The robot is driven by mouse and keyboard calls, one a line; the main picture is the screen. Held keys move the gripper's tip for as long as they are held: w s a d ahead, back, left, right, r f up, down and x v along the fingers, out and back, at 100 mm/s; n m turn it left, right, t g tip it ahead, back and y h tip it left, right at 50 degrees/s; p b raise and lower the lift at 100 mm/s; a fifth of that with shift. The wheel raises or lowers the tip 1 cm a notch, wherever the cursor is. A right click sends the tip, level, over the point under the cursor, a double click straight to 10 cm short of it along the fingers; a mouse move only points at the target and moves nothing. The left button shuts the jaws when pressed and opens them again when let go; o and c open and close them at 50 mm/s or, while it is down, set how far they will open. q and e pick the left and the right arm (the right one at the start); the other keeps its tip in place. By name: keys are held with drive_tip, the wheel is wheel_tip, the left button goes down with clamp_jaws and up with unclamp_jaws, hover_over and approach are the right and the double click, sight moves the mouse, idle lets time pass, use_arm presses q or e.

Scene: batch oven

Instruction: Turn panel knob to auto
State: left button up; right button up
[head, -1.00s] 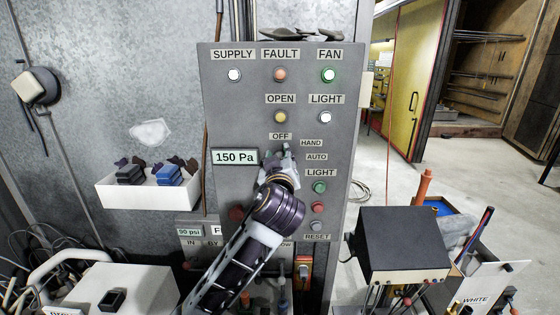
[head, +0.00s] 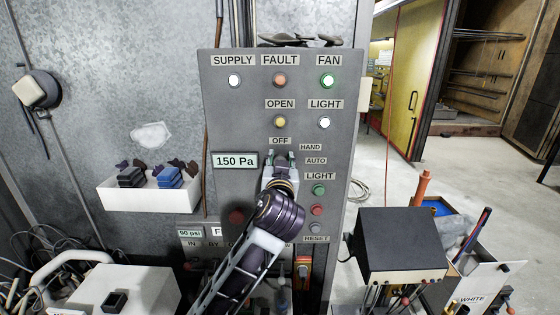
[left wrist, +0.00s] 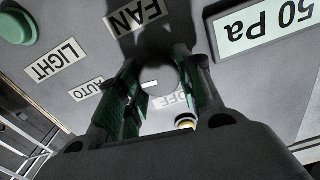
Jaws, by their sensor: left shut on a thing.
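The grey panel (head: 225,120) stands upright in front of me. My left gripper (head: 281,160) is at its selector knob, just under the OFF label (head: 280,141), and largely hides the knob in the head view. In the left wrist view, which is upside down, the round grey knob (left wrist: 160,80) sits between the two fingers, which are shut on it. A short white mark on its left side appears to point towards the AUTO label (left wrist: 86,90). A finger hides the HAND label there; it shows in the head view (head: 311,147). My right gripper is not in view.
A 150 Pa display (head: 234,160) lies left of the knob. Green (head: 319,190) and red (head: 317,210) buttons are close by on the right. A white bin (head: 150,198) hangs on the wall, and a black box (head: 400,240) stands at lower right.

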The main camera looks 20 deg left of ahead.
use_arm(q)
drive_tip(key=shift+m, duration=0.3)
idle(0.4)
drive_tip(key=o, duration=1)
drive_tip(key=shift+o, duration=0.2)
drive_tip(key=shift+s, duration=0.1)
drive_tip(key=v, duration=1.2)
